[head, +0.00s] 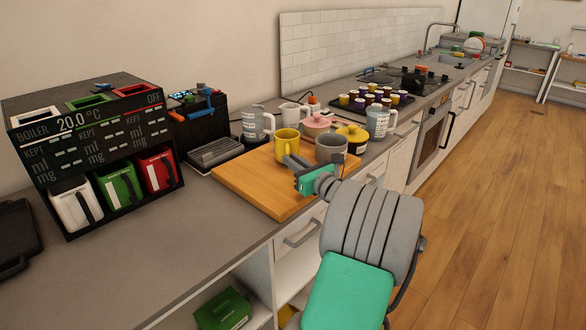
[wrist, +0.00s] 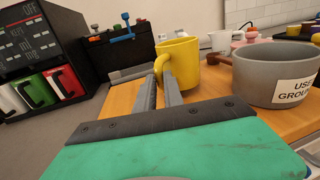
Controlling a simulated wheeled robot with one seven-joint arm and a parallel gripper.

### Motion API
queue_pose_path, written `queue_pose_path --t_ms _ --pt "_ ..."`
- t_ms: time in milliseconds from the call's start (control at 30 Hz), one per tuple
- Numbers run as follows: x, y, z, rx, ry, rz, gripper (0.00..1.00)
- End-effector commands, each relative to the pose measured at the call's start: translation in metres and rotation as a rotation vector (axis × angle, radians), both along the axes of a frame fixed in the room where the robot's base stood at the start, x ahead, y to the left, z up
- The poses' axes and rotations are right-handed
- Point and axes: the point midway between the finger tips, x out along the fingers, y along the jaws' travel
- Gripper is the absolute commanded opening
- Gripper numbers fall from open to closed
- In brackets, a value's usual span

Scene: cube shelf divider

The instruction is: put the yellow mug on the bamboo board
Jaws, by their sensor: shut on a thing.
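The yellow mug (head: 288,143) is upright over the back part of the bamboo board (head: 250,187) in the head view. My gripper (head: 293,163) reaches in from the front right and is shut on the mug. In the wrist view the yellow mug (wrist: 181,60) is at the far end of the fingers (wrist: 160,84), with its handle at the fingertips. The mug's base looks at or very close to the surface of the board (wrist: 119,100); I cannot tell whether it touches. The fingers hide part of the handle.
A grey tub labelled for used grounds (head: 331,148) stands close right of the mug. Behind are a pink lidded pot (head: 317,125), a yellow-lidded pot (head: 352,138) and a white mug (head: 293,115). A black boiler unit (head: 92,150) stands left. The board's front left is clear.

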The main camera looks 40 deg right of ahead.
Motion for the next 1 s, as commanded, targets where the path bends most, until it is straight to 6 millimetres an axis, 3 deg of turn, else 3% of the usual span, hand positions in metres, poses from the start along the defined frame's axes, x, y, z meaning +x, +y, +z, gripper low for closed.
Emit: queue_pose_path --t_ms 67,400,433,667,1000 --pt "-0.0002 -0.0003 -0.0122 -0.001 -0.003 0.0 0.0" --pt "-0.0003 0.0003 -0.015 -0.001 -0.003 0.001 0.0" --pt "-0.0003 0.0005 -0.0165 0.0 -0.001 0.001 0.14" --pt "-0.0004 0.0004 -0.0164 0.0 -0.001 0.001 0.33" --pt "-0.0032 0.0003 -0.0129 -0.001 -0.001 -0.001 0.34"
